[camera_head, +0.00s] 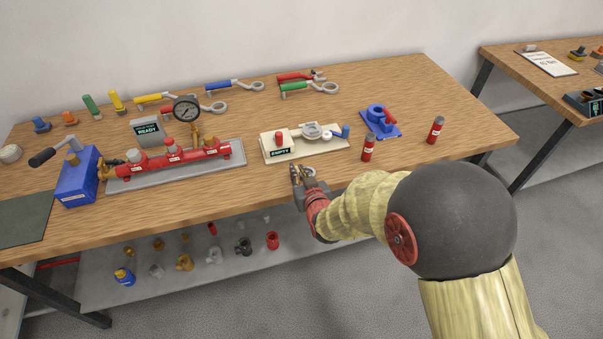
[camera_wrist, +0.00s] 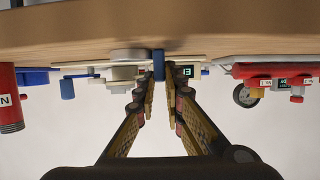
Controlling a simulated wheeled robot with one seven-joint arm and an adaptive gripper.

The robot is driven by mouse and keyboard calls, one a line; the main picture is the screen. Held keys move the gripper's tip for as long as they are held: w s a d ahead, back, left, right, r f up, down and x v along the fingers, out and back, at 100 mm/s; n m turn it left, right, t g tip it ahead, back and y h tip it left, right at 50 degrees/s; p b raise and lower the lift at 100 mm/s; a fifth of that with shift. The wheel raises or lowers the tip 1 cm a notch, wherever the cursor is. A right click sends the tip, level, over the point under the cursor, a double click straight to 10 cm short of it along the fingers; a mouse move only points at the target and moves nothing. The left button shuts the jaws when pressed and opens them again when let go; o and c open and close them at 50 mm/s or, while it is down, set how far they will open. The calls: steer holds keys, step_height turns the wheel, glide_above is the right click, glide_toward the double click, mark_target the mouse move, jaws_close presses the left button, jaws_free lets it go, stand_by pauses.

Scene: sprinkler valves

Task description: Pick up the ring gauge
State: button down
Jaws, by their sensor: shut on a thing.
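The ring gauge (camera_head: 310,171) shows as a small grey ring beside my gripper's tips, near the front edge of the wooden bench. In the wrist view, which is upside down, it appears edge-on as a flat grey disc (camera_wrist: 130,55) with a narrow blue part beside it. My gripper (camera_head: 296,171) is shut on the ring gauge; in the wrist view the fingertips (camera_wrist: 159,83) close around the blue part. The fingers hide some of it in the head view. I cannot tell whether it touches the bench.
Just behind is a white tray (camera_head: 335,147) with an "EMPTY" sign and small parts. A red valve manifold (camera_head: 180,155) stands left, a blue fixture (camera_head: 382,123) right. Two red cylinders, one of them here (camera_head: 369,148), stand near the front right. Wrenches lie at the back.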

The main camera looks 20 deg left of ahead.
steer(key=shift+r, duration=0.1)
stand_by(0.3)
steer(key=shift+r, duration=0.3)
steer(key=r+p, duration=0.2)
steer(key=r, duration=0.1)
steer(key=shift+w+d+r, duration=0.1)
steer(key=shift+d+r, duration=0.15)
steer(key=shift+d, duration=0.15)
steer(key=d+r+p, duration=0.5)
steer(key=d+r, duration=0.4)
steer(key=d, duration=0.5)
steer(key=w+d+r+p, duration=0.1)
steer(key=w+r+p, duration=0.1)
steer(key=w, duration=0.4)
steer(key=w+d+r+p, duration=0.1)
steer(key=w+r+p, duration=0.1)
steer(key=w, duration=0.3)
steer(key=shift+w+d+r, duration=0.3)
steer(key=shift+w+r, duration=0.05)
steer(key=shift+r, duration=0.55)
